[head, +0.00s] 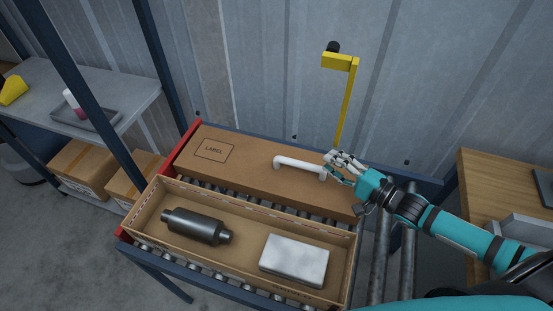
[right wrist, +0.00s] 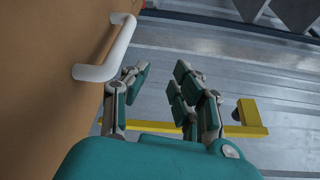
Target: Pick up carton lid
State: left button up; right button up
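The carton lid (head: 247,168) is a flat brown panel with a printed label and a white handle (head: 298,163). It lies behind the open carton (head: 150,213) on the roller conveyor. My right gripper (head: 335,168) is at the right end of the handle, with its fingers spread. In the right wrist view, the lid (right wrist: 50,60) fills the left side and its white handle (right wrist: 112,55) stands left of the open fingers (right wrist: 158,88). The fingers do not close around the handle. My left gripper is not in view.
The open carton holds a dark muffler (head: 197,227) and a white packet (head: 294,259). A yellow post (head: 347,100) with a black-topped bracket rises behind the lid. A wooden table (head: 500,180) is at right; a grey shelf (head: 125,85) with a tray is at left.

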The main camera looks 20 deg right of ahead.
aim_at(309, 170)
jog(key=f, duration=0.3)
jog(key=shift+s+a+f, duration=0.2)
jog(key=shift+s+f, duration=0.05)
jog(key=shift+f, duration=0.15)
notch_tip(309, 170, down, 3)
jog(key=shift+w+f+b, duration=0.1)
jog(key=shift+b, duration=0.25)
jog(key=x, duration=0.3)
jog(key=shift+w+r, duration=0.1)
jog(key=shift+r, duration=0.2)
jog(key=x, duration=0.3)
jog(key=shift+w+a+f+p, duration=0.15)
jog(key=shift+w+p, duration=0.15)
jog(key=shift+w, duration=0.05)
jog(key=shift+w+a, duration=0.15)
jog(key=shift+w, duration=0.05)
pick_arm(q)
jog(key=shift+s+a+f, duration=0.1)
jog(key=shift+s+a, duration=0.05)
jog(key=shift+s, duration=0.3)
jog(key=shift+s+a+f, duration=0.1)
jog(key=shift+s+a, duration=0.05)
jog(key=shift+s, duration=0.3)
pick_arm(e)
grip_shut()
